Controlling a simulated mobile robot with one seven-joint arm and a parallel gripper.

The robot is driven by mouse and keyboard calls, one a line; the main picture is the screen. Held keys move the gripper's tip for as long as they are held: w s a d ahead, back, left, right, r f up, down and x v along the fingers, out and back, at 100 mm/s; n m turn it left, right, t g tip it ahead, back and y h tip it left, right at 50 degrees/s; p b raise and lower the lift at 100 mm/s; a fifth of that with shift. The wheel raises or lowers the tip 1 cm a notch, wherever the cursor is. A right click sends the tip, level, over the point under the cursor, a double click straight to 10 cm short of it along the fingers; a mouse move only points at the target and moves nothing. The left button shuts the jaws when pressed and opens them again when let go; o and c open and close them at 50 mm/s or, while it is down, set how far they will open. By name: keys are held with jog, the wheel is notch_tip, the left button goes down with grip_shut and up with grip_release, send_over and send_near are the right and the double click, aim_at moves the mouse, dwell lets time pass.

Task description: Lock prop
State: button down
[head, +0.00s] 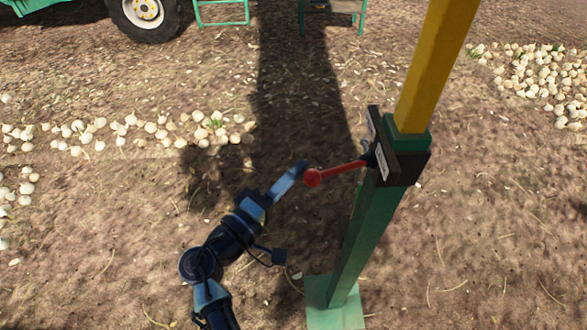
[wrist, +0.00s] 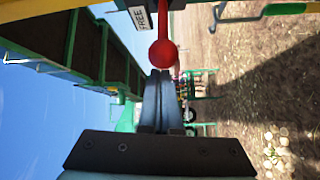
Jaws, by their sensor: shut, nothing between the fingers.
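The prop (head: 365,225) is a green post with a yellow upper tube (head: 435,65), standing on a square green foot plate (head: 335,303). A dark collar (head: 403,165) near its top carries a red lever with a round red knob (head: 313,177). In the head view the lever points left, slightly down. My gripper (head: 302,167) is shut and empty, its tips right by the knob; I cannot tell whether they touch it. In the wrist view the knob (wrist: 165,53) sits just beyond the fingertips (wrist: 160,73), beside a white label (wrist: 141,17) reading "FREE".
Rows of pale onions (head: 150,130) lie on the dirt at left, with another heap (head: 540,80) at right. A green vehicle with a wheel (head: 145,12) and green metal frames (head: 222,12) stand at the back. Bare ground surrounds the post.

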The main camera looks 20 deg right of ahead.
jog(key=s+n+t+y, duration=0.1)
jog(key=s, duration=0.1)
jog(key=shift+s, duration=0.4)
jog(key=shift+w, duration=0.1)
